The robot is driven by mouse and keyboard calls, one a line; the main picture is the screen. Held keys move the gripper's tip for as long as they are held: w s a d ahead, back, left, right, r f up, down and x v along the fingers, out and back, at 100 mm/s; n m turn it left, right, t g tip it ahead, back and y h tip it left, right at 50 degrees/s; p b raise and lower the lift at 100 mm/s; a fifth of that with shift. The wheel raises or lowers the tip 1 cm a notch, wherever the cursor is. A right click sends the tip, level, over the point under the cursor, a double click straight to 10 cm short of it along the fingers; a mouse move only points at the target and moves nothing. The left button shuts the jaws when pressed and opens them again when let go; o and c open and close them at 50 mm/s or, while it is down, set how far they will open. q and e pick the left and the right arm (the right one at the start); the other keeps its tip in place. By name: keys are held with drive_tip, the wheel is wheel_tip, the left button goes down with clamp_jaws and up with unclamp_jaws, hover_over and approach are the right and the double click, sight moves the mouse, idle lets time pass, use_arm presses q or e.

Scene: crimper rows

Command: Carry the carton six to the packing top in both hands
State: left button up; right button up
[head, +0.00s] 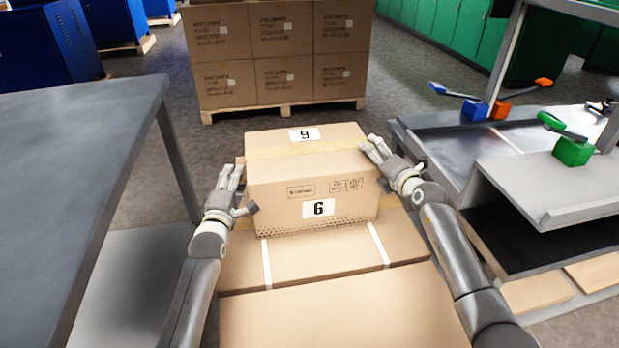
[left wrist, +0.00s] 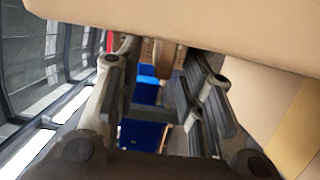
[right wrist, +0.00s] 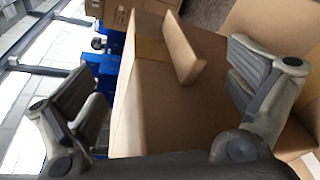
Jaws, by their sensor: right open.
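Carton six (head: 285,207) is a brown box with a "6" label on its near face and tape across its top. It sits upright on other brown cartons in front of me. My left gripper (head: 238,190) is open at the carton's left side. My right gripper (head: 379,166) is open at its right side. In the right wrist view a brown side of a carton (right wrist: 165,112), with a protruding flap (right wrist: 180,48), lies between the spread fingers. In the left wrist view the fingers are apart, with cardboard (left wrist: 190,25) close above. Finger contact with the carton cannot be told.
A bare grey tabletop (head: 75,130) stands at the left. A stepped metal bench (head: 535,185) with coloured crimping tools stands at the right. Lower cartons (head: 325,265) lie under and in front of carton six. A loaded pallet (head: 280,110) stands behind, across some open floor.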

use_arm(q)
drive_tip(key=shift+w, duration=0.35)
use_arm(e)
drive_tip(key=shift+w+a, duration=0.1)
drive_tip(key=shift+w, duration=0.2)
use_arm(q)
drive_tip(key=shift+c, duration=0.2)
drive_tip(key=c, duration=0.7)
use_arm(e)
drive_tip(key=c, duration=0.7)
use_arm(q)
drive_tip(key=shift+d, duration=0.1)
clamp_jaws()
use_arm(e)
drive_tip(key=shift+f, duration=0.15)
clamp_jaws()
use_arm(q)
drive_tip(key=shift+w+r, duration=0.1)
drive_tip(key=shift+r, duration=0.3)
use_arm(e)
drive_tip(key=shift+w+a+r, duration=0.1)
drive_tip(key=shift+r, duration=0.2)
